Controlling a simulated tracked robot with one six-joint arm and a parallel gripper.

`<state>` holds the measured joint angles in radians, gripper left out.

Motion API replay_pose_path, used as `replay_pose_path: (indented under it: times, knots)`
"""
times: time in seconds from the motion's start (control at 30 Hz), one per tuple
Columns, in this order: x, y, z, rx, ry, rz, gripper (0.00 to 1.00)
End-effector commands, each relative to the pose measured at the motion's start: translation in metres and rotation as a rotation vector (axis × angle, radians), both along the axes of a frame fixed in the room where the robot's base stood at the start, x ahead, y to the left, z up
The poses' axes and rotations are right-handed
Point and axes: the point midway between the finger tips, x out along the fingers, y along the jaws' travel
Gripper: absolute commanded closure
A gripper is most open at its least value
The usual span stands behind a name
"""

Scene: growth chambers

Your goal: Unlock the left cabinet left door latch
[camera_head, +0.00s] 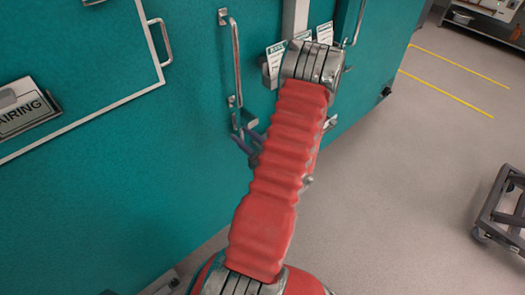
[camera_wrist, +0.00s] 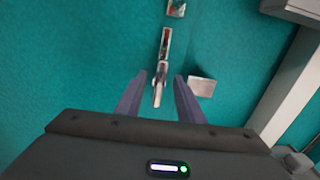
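The teal cabinet door (camera_head: 110,180) fills the left of the head view. A long vertical metal latch bar (camera_head: 236,65) runs down it, with a small bracket near its lower end. In the wrist view the latch's metal lever (camera_wrist: 160,84) hangs below metal fittings on the teal face. My gripper (camera_wrist: 160,75) is open, its two purple fingers on either side of the lever with gaps visible. In the head view my gripper (camera_head: 245,138) is at the bar's lower end, partly hidden by my red arm. A metal block (camera_wrist: 201,87) sits just right of the right finger.
White tags (camera_head: 275,55) and another latch bar (camera_head: 355,25) stand near the pale centre post (camera_head: 294,18). A framed panel with a handle (camera_head: 162,42) and a sign (camera_head: 27,112) is at left. A dark cart (camera_head: 505,212) stands at right. The grey floor between is clear.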

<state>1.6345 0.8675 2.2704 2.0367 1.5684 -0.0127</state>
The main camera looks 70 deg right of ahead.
Motion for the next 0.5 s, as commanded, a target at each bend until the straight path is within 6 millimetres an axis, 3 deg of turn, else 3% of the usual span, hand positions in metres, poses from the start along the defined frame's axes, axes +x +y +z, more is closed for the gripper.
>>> replay_pose_path:
  times: [0.5]
  knots:
    - [-0.057,0.031,0.000,0.001,-0.001,-0.007,0.66]
